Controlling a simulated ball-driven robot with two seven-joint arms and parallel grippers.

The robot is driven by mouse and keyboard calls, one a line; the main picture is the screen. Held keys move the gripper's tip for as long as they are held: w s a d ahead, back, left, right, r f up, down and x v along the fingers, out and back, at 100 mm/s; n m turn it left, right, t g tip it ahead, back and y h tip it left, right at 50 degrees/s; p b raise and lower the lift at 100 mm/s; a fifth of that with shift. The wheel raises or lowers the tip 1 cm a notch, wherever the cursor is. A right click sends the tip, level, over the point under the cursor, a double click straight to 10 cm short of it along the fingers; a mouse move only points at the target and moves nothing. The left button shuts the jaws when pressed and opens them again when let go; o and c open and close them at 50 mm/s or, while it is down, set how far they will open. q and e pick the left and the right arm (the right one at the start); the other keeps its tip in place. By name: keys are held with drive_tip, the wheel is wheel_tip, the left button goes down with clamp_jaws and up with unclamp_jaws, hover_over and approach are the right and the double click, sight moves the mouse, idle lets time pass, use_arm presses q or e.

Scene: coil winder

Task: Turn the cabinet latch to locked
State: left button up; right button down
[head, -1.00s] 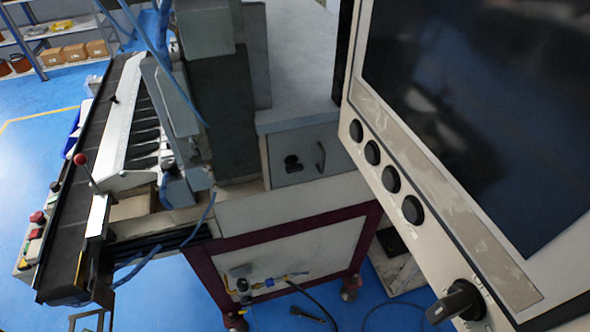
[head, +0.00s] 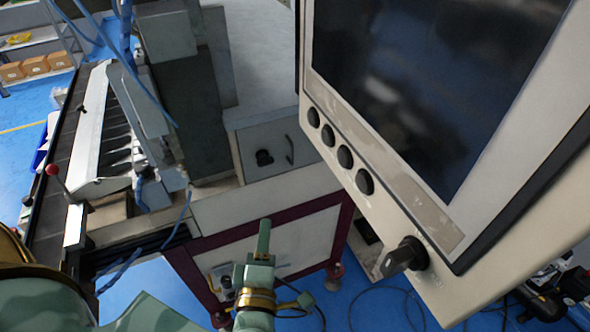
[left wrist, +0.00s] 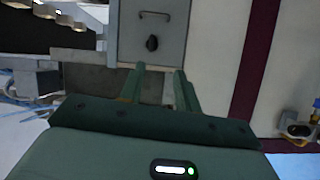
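The cabinet latch (head: 264,157) is a small black knob on the grey cabinet door, left of a thin dark handle (head: 290,149). In the left wrist view the latch (left wrist: 152,43) lies just beyond my fingertips, with the handle (left wrist: 155,15) above it. My left gripper (head: 264,228) is in front of and below the door in the head view, seen edge-on. In the left wrist view, my left gripper (left wrist: 160,76) has its two green fingers apart with nothing between them. It does not appear to touch the latch. My right gripper is not in view.
A large monitor panel (head: 440,90) with round black buttons and a black rotary switch (head: 404,257) fills the right side. The machine's maroon frame (head: 190,280) is below the cabinet. A conveyor (head: 60,190) with a red-knobbed lever stands at left. Cables lie on the blue floor.

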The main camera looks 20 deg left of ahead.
use_arm(q)
drive_tip(key=r+n, duration=0.2)
approach(265, 165)
drive_tip(key=shift+g+y, duration=0.3)
drive_tip(key=x, duration=0.8)
drive_tip(key=shift+w+d+r, duration=0.1)
drive_tip(key=shift+w+r, duration=0.1)
drive_tip(key=shift+w, duration=0.25)
clamp_jaws()
